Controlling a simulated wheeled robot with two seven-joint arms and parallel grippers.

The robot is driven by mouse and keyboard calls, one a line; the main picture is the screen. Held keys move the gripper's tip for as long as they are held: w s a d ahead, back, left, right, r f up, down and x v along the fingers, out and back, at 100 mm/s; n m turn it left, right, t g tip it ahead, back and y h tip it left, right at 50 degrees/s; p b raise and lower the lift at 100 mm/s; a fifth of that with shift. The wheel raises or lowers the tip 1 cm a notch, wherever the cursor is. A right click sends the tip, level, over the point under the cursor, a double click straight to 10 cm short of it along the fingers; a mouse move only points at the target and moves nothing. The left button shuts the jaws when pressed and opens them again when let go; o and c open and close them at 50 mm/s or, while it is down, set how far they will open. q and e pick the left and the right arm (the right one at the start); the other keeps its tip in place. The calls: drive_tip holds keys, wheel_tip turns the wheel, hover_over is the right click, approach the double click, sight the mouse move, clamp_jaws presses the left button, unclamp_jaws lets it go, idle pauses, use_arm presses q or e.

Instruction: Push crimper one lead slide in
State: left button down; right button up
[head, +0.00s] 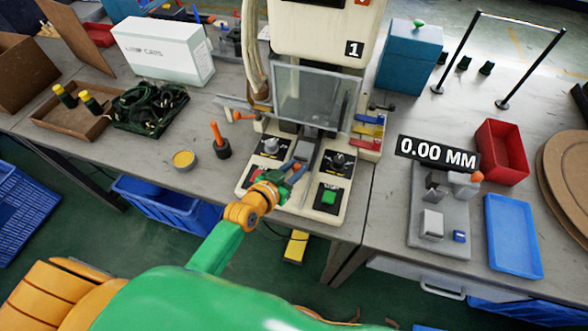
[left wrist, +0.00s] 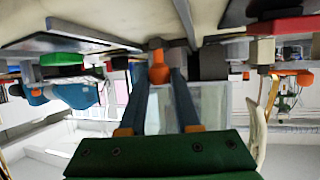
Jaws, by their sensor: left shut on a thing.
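Crimper one (head: 318,38), a cream press marked 1, stands at the middle of the bench in the head view. Its lead slide (head: 303,155) is a narrow grey strip between two dials on the low front deck. My left gripper (head: 294,172) is over the deck at the slide's near end. In the left wrist view, its two fingers close on an orange knob (left wrist: 158,62) at the end of the slide's grey rail (left wrist: 186,22). The gripper hides this knob in the head view. My right gripper is not in view.
A red button (head: 254,174) and a green button (head: 328,197) flank the slide on the deck. A clear guard (head: 318,95) hangs behind it. An orange-handled tool (head: 217,135) stands left of the press. A gauge (head: 438,225) stands on the right bench.

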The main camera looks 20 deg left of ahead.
use_arm(q)
drive_tip(key=c, duration=0.6)
unclamp_jaws()
drive_tip(key=shift+w+r, duration=0.1)
drive_tip(key=p+v, duration=0.1)
drive_tip(key=v, duration=0.6)
drive_tip(key=shift+a, duration=0.1)
